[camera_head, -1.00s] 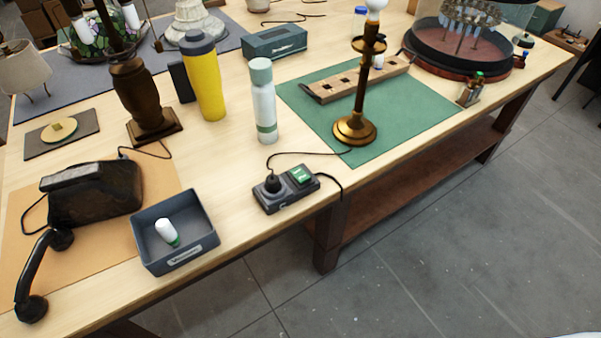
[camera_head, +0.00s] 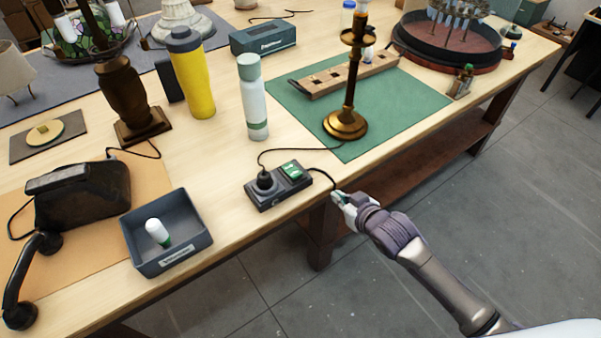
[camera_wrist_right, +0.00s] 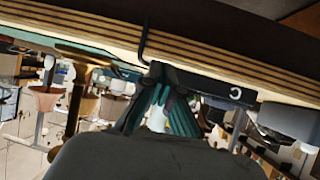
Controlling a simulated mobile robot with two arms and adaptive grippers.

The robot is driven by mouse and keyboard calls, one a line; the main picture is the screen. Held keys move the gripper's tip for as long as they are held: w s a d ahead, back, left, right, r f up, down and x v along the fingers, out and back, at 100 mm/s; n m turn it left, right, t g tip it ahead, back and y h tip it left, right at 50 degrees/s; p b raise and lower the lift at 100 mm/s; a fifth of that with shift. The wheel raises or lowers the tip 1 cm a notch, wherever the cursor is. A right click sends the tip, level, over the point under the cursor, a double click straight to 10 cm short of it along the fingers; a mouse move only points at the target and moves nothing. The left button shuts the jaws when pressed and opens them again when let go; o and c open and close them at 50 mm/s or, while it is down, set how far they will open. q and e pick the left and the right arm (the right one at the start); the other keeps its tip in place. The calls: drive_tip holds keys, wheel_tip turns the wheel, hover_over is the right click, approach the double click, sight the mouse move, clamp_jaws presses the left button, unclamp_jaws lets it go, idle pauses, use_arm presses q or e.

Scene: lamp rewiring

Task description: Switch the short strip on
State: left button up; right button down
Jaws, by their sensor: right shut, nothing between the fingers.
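The short strip (camera_head: 278,187) lies near the table's front edge, dark grey, with a black plug (camera_head: 265,181) in its left socket and a green switch (camera_head: 291,170) at its right end. I cannot tell the switch's position. My right gripper (camera_head: 339,198) is shut and empty, just right of the strip by the table edge, apart from the switch. In the right wrist view the shut fingers (camera_wrist_right: 165,105) overlap part of a dark block, likely the strip (camera_wrist_right: 228,92). My left gripper is not in view.
A brass lamp (camera_head: 346,122) stands on the green mat (camera_head: 407,103) behind the strip, its cord running to the plug. A grey bin (camera_head: 196,243) holding a white bulb is left of the strip. A pale bottle (camera_head: 253,100) stands behind. Floor lies beyond the table edge.

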drive_tip(key=s+a+r+n+y, duration=0.1)
drive_tip(key=a+r, duration=0.4)
drive_tip(key=r, duration=0.6)
drive_tip(key=shift+s+r+n+t+y, duration=0.3)
drive_tip(key=shift+s+t+y, duration=0.1)
drive_tip(key=shift+y, duration=0.3)
drive_tip(key=p, duration=0.2)
hover_over(292, 170)
drive_tip(key=s+d, duration=0.2)
drive_tip(key=s, duration=0.1)
drive_tip(key=f, duration=0.3)
drive_tip(key=shift+w+a+f, duration=0.2)
drive_tip(key=shift+w+f, duration=0.05)
drive_tip(key=f, duration=0.2)
drive_tip(key=shift+s+d+f, duration=0.1)
drive_tip(key=shift+s+f, duration=0.15)
drive_tip(key=shift+f, duration=0.15)
drive_tip(key=shift+s+d+f, duration=0.15)
drive_tip(key=shift+f, duration=0.5)
